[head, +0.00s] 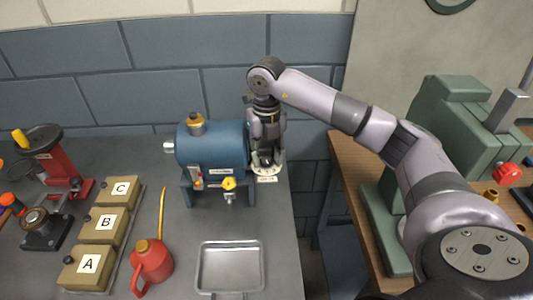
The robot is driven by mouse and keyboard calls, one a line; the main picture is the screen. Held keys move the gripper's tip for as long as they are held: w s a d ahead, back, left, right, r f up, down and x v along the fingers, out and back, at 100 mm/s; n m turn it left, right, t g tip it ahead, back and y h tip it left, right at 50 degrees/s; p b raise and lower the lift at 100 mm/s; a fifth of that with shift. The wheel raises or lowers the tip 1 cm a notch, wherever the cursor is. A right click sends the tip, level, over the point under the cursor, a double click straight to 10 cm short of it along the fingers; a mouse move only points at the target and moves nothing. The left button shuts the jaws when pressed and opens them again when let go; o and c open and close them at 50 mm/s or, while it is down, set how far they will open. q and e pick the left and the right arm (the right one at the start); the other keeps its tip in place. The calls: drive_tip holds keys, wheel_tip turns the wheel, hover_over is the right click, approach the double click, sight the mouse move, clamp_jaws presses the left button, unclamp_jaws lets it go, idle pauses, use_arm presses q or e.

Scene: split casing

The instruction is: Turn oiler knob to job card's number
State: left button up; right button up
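A blue split casing (213,147) stands on the grey bench. At its right end is a pale round dial plate (270,172) with dark marks and a small label (267,180) below. My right gripper (265,160) points down at this dial from above. Its fingers are dark and small here, and they hide whatever knob sits at the dial's centre. I cannot tell whether they hold it. A yellow knob (229,184) sits on the casing's lower front, and a brass cap (196,119) on top. No job card number is readable. My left gripper is not in view.
An empty metal tray (231,244) and a red oil can (152,262) stand in front. Boxes A (88,264), B (105,223) and C (121,189) are to the left. A green machine (455,120) stands on the right-hand bench, across a gap.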

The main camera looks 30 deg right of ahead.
sight(266, 159)
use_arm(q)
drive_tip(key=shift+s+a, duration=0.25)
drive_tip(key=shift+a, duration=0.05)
use_arm(e)
clamp_jaws()
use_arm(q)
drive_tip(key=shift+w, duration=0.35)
use_arm(e)
drive_tip(key=shift+m, duration=0.8)
unclamp_jaws()
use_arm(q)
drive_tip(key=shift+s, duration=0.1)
use_arm(e)
wheel_tip(266, 159, up, 12)
